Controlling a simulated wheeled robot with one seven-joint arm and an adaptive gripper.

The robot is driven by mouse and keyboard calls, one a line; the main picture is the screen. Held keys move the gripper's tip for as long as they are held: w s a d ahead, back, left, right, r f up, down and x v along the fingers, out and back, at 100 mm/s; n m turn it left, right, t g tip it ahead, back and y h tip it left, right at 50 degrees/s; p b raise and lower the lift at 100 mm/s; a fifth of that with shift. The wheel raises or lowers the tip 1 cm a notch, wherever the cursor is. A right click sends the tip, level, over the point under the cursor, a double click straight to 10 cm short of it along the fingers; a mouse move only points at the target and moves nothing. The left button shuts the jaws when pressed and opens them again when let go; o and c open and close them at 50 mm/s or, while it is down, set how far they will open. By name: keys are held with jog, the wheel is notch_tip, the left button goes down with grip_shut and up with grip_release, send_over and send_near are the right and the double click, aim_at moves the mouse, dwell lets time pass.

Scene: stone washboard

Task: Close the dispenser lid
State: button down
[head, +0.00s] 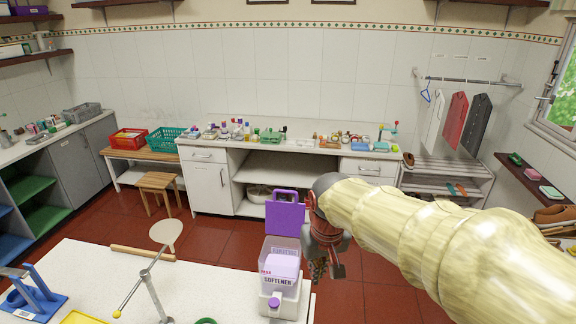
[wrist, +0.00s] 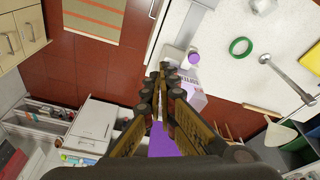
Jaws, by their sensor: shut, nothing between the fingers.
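The softener dispenser (head: 281,262) is a pale, see-through box on a white stand with a purple cap (head: 273,302). It stands near the right edge of the white table. Its purple lid (head: 286,212) is open and stands upright at the back, with a handle loop on top. My gripper (head: 322,268) is just right of the dispenser and lid, pointing down with its fingers shut and empty. In the wrist view, the shut fingers (wrist: 160,75) partly cover the lid (wrist: 168,138) and the dispenser (wrist: 192,97). I cannot tell whether they touch the lid.
Red floor lies open right of the table. A cluttered counter (head: 300,147) stands behind.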

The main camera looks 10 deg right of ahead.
jog(key=w+r+m+p, duration=0.1)
jog(key=w+r+p, duration=0.3)
jog(key=w, duration=0.7)
jog(key=w+r+m+h+p, duration=0.15)
jog(key=w+r+p, duration=0.3)
jog(key=w, duration=0.55)
jog(key=w+r+m+p, duration=0.2)
jog(key=w+r+p, duration=0.25)
jog(key=w, duration=0.65)
notch_tip(320, 180, down, 8)
jog(key=p, duration=0.3)
jog(key=shift+s+r+t+p, duration=0.15)
jog(key=shift+s+t+p, duration=0.15)
jog(key=shift+t, duration=0.1)
jog(key=shift+s, duration=0.1)
jog(key=shift+b, duration=0.35)
jog(key=shift+b, duration=0.35)
